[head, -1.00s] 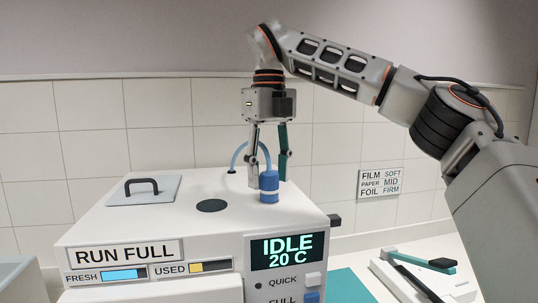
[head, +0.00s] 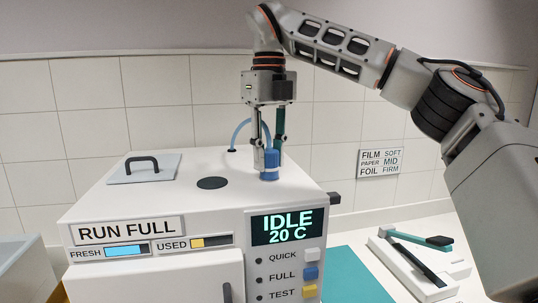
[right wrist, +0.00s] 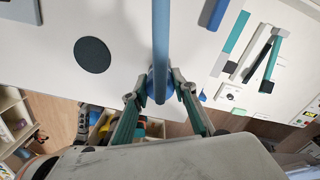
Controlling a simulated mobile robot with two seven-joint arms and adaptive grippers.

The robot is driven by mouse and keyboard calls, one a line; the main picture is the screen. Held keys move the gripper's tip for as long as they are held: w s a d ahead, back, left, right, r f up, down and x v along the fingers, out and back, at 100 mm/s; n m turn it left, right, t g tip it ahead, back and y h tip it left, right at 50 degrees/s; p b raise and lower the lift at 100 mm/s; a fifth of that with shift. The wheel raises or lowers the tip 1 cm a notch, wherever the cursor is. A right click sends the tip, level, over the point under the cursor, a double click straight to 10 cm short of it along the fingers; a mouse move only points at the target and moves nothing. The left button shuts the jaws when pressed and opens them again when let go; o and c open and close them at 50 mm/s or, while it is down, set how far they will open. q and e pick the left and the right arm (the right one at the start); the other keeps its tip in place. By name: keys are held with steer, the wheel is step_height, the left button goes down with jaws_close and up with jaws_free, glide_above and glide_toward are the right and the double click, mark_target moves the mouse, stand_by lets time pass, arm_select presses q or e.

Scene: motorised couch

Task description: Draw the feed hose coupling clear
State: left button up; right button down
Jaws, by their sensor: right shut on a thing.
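The blue feed hose coupling (head: 269,167) stands upright on the white machine's top, near its right front. A light blue hose (head: 241,128) arches from it to a dark port at the back. My right gripper (head: 267,152) comes down from above, shut on the coupling. In the right wrist view the two fingertips (right wrist: 160,90) close on the coupling from both sides, and the hose (right wrist: 160,35) runs up the picture and hides part of it. I see no gap under the coupling. My left gripper is in neither view.
A black disc (head: 212,183) and a grey lid with a dark handle (head: 142,166) lie left of the coupling on the machine top. The display (head: 282,226) reads IDLE 20 C. A sealer-like tool (head: 412,268) lies at right on the counter. The tiled wall is behind.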

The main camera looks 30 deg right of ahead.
mark_target(269, 150)
steer(key=shift+r, duration=0.75)
steer(key=shift+r, duration=0.35)
steer(key=shift+r, duration=0.35)
steer(key=shift+r, duration=0.3)
steer(key=shift+r, duration=0.1)
steer(key=shift+r, duration=3.45)
